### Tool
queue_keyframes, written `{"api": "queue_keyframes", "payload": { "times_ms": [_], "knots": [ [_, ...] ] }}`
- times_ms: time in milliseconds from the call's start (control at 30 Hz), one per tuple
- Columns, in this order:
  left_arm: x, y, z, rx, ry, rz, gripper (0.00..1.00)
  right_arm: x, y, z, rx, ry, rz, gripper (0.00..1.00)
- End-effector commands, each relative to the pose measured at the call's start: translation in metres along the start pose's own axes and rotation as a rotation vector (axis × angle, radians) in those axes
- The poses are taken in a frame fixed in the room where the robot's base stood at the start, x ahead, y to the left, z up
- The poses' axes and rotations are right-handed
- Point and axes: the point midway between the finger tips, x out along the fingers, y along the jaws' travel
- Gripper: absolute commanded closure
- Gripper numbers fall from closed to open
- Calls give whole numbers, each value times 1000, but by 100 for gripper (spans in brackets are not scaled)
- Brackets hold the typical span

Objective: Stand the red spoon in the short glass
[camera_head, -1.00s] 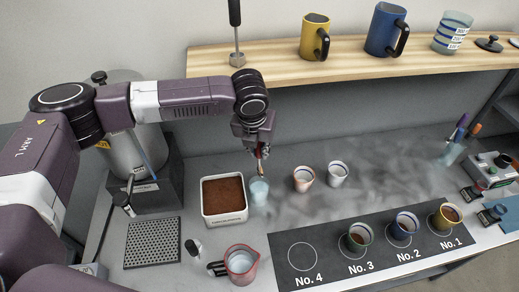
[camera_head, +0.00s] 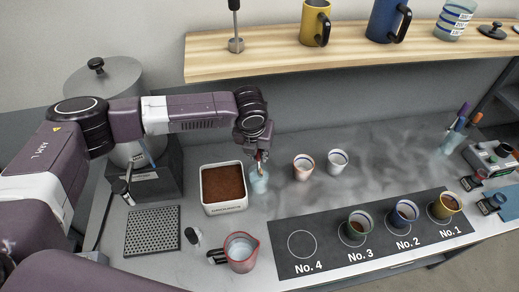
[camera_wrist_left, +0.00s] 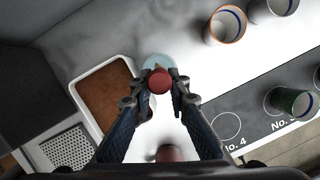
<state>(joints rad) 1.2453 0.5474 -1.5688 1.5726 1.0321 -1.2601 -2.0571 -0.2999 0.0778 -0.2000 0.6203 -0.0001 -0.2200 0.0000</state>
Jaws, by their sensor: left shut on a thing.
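My left gripper (camera_head: 262,151) is shut on the red spoon (camera_head: 260,160), just above the short glass (camera_head: 259,184). The glass is pale blue and stands right of the box of brown grounds. The spoon points down at the glass mouth; I cannot tell how far its lower end is inside. In the left wrist view the spoon's round red end (camera_wrist_left: 159,80) sits between the fingertips and covers part of the glass (camera_wrist_left: 158,61). My right gripper is not in view.
The white box of brown grounds (camera_head: 205,204) stands close left of the glass. Two small cups (camera_head: 304,172) (camera_head: 338,163) stand to its right. A red-rimmed jug (camera_head: 241,262) is in front. A dark mat (camera_head: 330,264) holds several cups at right. A wooden shelf (camera_head: 275,65) runs behind.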

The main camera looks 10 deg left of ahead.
Motion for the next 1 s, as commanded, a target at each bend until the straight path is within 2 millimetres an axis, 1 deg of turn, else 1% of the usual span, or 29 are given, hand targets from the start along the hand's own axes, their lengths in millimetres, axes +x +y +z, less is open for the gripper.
{"api": "queue_keyframes", "payload": {
  "times_ms": [33,200,500,700,1000],
  "knots": [
    [6,0,-2,0,1,-1,100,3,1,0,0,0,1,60],
    [21,0,-6,0,0,-1,100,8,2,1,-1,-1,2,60],
    [45,0,-14,0,0,-1,100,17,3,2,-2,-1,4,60],
    [53,0,-15,1,-1,-1,100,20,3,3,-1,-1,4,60],
    [54,0,-16,1,-1,-1,100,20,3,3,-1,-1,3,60]
  ]
}}
